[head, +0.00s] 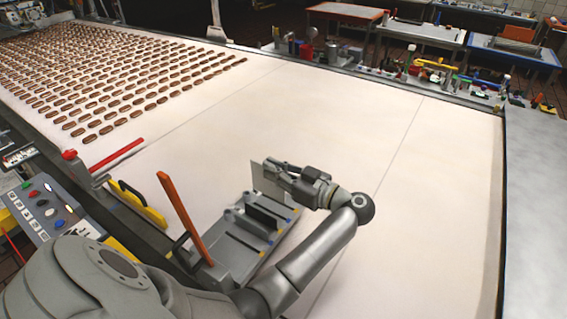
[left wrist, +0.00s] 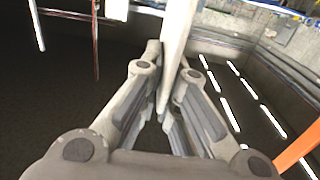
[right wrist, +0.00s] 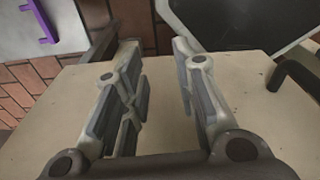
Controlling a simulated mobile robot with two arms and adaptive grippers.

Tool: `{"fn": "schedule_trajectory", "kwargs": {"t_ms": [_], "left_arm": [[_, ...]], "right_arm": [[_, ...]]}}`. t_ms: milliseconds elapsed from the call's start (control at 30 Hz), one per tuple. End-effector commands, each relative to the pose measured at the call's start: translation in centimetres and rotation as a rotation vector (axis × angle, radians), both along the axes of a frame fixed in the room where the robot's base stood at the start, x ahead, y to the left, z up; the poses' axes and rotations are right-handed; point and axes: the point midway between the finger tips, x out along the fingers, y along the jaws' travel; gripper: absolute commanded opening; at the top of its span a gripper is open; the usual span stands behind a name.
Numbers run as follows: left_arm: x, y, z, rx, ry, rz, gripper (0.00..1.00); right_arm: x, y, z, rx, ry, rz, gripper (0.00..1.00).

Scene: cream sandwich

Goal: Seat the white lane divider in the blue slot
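The white lane divider (head: 268,186) is a thin pale plate. It stands upright in my left gripper (head: 277,168), over the far edge of a grey slotted fixture (head: 222,250) on the belt. In the left wrist view the divider (left wrist: 178,40) is pinched between the fingers of the left gripper (left wrist: 168,95). A small blue mark (head: 288,220) shows at the right edge of the fixture; the blue slot itself is hard to make out. I cannot tell whether the divider touches the fixture. My right gripper (right wrist: 160,85) is open and empty; it is outside the head view.
Dark upright blocks (head: 262,214) stand on the fixture near the divider. An orange bar (head: 180,215) rises at its left. Rows of brown sandwich biscuits (head: 110,80) lie on the white belt (head: 330,120) at far left. The belt's right part is clear.

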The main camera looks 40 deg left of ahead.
Motion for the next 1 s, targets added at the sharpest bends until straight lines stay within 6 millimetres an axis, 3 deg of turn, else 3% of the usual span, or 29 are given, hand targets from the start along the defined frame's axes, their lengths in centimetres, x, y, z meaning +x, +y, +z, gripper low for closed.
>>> {"fn": "schedule_trajectory", "kwargs": {"t_ms": [767,1000], "left_arm": [[-0.2,0.5,0.0,0.009,-0.001,0.041,0.0],[-0.3,0.6,-2.4,0.009,-0.002,0.042,0.0]], "right_arm": [[0.0,0.0,1.3,0.0,0.0,0.001,0.27],[0.0,-0.2,-0.4,-0.002,0.001,0.002,0.27]]}}
